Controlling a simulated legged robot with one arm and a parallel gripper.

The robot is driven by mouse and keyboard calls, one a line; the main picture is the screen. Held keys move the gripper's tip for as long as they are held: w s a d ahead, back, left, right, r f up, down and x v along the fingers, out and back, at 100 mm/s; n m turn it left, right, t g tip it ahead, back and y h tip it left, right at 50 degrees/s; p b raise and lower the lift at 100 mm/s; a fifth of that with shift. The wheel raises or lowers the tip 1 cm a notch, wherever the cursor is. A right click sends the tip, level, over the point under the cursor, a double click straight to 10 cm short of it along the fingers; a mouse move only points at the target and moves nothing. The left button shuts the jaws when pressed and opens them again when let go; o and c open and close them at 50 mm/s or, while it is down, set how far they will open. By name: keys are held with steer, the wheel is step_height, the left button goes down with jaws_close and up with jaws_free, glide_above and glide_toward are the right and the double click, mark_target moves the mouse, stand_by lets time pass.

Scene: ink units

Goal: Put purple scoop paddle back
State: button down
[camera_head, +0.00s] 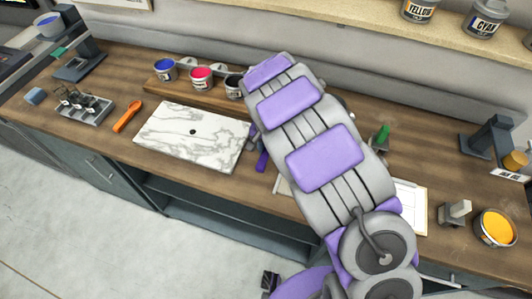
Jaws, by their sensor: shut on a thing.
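A purple scoop paddle (262,161) shows as a short narrow piece just right of the marble slab. The rest of it is hidden behind my arm. My gripper (252,139) is mostly covered by my own grey and purple arm; only a small dark part shows at the slab's right edge. It is shut on the purple paddle, over the worktop. I cannot tell the gap between the paddle and the worktop. A similar orange scoop paddle (127,117) lies on the wood left of the slab.
A small rack (84,108) stands left. An orange ink tub (495,228) and a scale-like stand (490,140) are right. Ink cans sit on the upper shelf.

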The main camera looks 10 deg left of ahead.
mark_target(266, 150)
steer(key=shift+w+f, duration=0.15)
steer(key=shift+w, duration=0.1)
step_height(266, 150, down, 3)
steer(key=shift+f+b, duration=0.2)
steer(key=shift+b, duration=0.3)
steer(key=shift+a+r, duration=0.1)
steer(key=c, duration=0.9)
jaws_free()
step_height(266, 150, up, 12)
steer(key=shift+w+p, duration=0.1)
steer(key=shift+p, duration=0.8)
